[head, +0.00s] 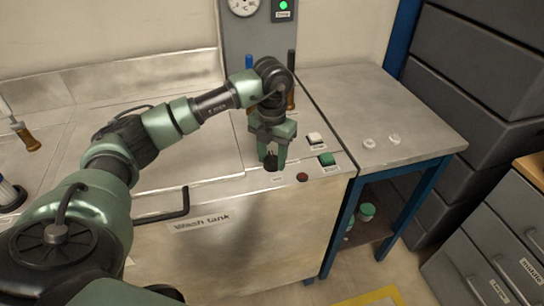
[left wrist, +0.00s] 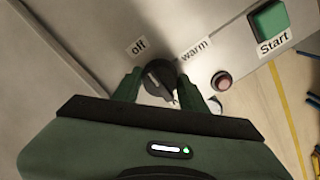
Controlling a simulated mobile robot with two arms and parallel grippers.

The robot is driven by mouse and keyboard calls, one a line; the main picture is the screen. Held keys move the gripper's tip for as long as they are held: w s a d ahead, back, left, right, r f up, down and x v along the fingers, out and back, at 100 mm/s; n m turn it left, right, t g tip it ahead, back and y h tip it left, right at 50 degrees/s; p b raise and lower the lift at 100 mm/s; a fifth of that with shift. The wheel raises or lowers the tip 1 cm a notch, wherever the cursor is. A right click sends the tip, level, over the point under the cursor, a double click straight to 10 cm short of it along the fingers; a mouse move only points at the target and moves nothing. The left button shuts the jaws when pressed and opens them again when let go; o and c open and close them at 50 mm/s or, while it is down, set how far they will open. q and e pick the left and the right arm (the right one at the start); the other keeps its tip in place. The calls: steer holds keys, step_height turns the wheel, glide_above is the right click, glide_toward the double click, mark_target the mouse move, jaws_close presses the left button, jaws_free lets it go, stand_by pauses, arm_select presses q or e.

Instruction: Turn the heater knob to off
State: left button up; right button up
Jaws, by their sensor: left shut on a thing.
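The heater knob (left wrist: 157,76) is a dark round knob on the top panel of the wash tank, below the labels "off" (left wrist: 138,46) and "warm" (left wrist: 194,50) in the left wrist view. My left gripper (left wrist: 160,88) points down over it, with one green finger on each side, and is shut on it. A small pale mark shows on the knob, but the fingers and gripper body hide part of it, so I cannot tell its setting surely. In the head view, the left gripper (head: 272,160) hides most of the knob. My right gripper is not in view.
A red indicator (head: 302,177), a green Start button (head: 327,159) and a white switch (head: 314,138) are right of the knob. The tank's black handle (head: 183,205) is left. A metal side table (head: 385,110) with two small pale pieces stands right.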

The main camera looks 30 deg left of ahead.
mark_target(272, 156)
arm_select(q)
steer(key=shift+w+r+n, duration=0.1)
steer(key=shift+n, duration=0.2)
steer(key=o, duration=1.4)
steer(key=shift+c, duration=0.2)
step_height(272, 156, up, 8)
steer(key=shift+f+b, duration=0.1)
steer(key=shift+b, duration=0.35)
steer(key=shift+f, duration=0.1)
